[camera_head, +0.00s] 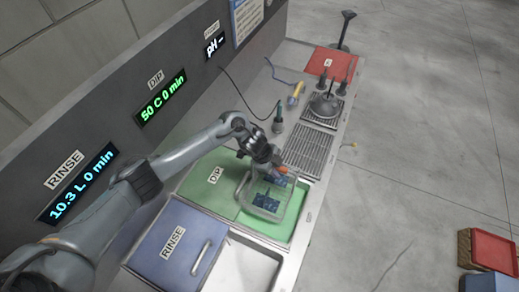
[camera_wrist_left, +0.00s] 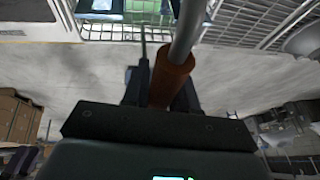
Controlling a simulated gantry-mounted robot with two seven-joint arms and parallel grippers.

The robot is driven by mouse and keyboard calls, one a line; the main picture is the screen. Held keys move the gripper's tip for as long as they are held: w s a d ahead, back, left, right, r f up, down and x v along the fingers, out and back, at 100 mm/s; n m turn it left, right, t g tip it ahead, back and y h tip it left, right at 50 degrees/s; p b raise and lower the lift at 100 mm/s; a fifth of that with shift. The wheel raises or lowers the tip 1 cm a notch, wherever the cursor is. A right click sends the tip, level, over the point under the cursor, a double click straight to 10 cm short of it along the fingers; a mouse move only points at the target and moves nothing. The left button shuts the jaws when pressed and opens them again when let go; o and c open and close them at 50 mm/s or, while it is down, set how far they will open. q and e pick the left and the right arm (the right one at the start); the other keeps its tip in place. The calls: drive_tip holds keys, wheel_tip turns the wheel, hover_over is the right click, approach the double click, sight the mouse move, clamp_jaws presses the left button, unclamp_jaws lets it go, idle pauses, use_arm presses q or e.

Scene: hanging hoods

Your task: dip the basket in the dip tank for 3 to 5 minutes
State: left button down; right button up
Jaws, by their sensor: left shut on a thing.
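The wire basket (camera_head: 268,203) holds blue pieces and is over the open part of the green dip tank (camera_head: 275,229). I cannot tell how deep it sits, or whether it is in the liquid. Its mesh shows at the top of the left wrist view (camera_wrist_left: 110,32). My left gripper (camera_head: 277,162) is shut on the basket's orange-brown handle (camera_wrist_left: 170,78), above the basket's far end. The green lid (camera_head: 212,184) marked DIP lies left of the opening. The dip display (camera_head: 163,101) reads 50 C 0 min. My right gripper is not in view.
A blue RINSE lid (camera_head: 172,247) with a handle lies nearer, beside an uncovered basin (camera_head: 240,270). Beyond the dip tank are a drain grate (camera_head: 308,150), several upright tools and a red lid (camera_head: 330,62). Crates (camera_head: 490,250) stand on the floor at right.

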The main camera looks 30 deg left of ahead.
use_arm(q)
drive_tip(key=shift+s+d+r, duration=0.25)
drive_tip(key=shift+s+d, duration=0.15)
drive_tip(key=shift+d, duration=0.2)
drive_tip(key=shift+s+d+m+p, duration=0.1)
drive_tip(key=shift+d+m+p, duration=0.25)
drive_tip(key=shift+d, duration=0.35)
drive_tip(key=shift+f, duration=0.1)
wheel_tip(320, 180, down, 5)
drive_tip(key=b, duration=0.4)
drive_tip(key=shift+b, duration=0.35)
drive_tip(key=shift+r, duration=0.2)
drive_tip(key=shift+f, duration=0.15)
